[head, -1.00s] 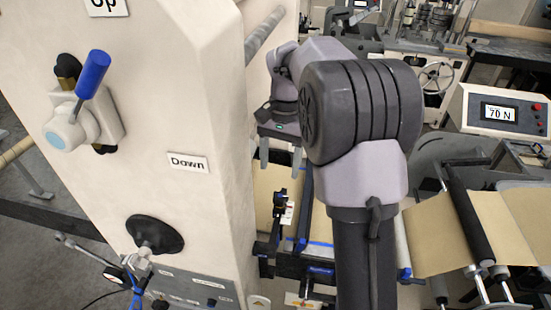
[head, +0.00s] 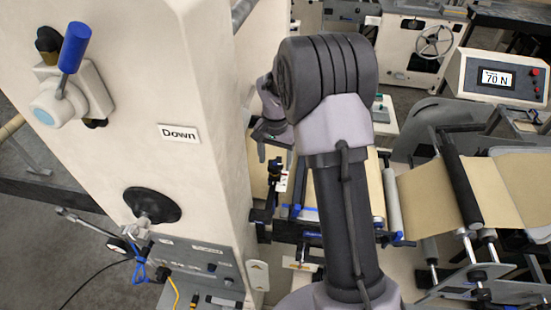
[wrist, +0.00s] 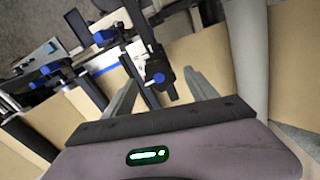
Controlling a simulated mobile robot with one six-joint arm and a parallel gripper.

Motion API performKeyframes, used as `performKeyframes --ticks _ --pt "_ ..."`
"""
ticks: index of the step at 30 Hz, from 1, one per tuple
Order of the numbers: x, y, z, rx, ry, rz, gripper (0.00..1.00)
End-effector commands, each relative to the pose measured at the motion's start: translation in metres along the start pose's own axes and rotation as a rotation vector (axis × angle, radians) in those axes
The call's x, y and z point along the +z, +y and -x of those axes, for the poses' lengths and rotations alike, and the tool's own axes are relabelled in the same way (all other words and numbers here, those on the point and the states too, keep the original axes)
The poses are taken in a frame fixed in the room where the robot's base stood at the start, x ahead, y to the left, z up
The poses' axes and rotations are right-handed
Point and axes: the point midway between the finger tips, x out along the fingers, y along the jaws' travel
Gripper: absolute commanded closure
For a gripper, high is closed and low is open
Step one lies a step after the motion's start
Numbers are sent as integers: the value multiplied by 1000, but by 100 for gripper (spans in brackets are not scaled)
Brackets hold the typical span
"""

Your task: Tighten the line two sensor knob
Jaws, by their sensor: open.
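My gripper (head: 275,153) is open, its fingers pointing down over the web beside the cream machine panel. In the wrist view my gripper (wrist: 161,77) has its two fingers apart. A black sensor bracket (wrist: 149,45) with a round blue knob (wrist: 158,77) shows between them, with no visible contact. The same black sensor (head: 275,172) with a small white label stands just below the fingers in the head view, partly hidden. More blue knobs, such as this one (wrist: 73,59), sit along the rail at left. I cannot read which is line two.
The cream panel (head: 130,90) stands close at left, with a blue-handled lever (head: 74,48) and a "Down" label (head: 179,133). A tension display (head: 497,79) reads 70 N. Brown kraft web (head: 425,205) and rollers (head: 465,192) lie at right. My arm covers the middle.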

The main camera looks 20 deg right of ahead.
Motion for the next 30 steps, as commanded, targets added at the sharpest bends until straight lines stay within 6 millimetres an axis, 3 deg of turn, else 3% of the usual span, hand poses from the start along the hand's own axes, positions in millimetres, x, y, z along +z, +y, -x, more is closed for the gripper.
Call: performKeyframes --ticks 7,17,20,26,30 --pt "0 0 -1 0 0 0 33" --pt "0 0 -1 0 0 0 96" --pt "0 0 -2 0 0 41 96" --pt "0 -2 -2 0 0 287 96" --pt "0 -2 -1 0 0 328 96"
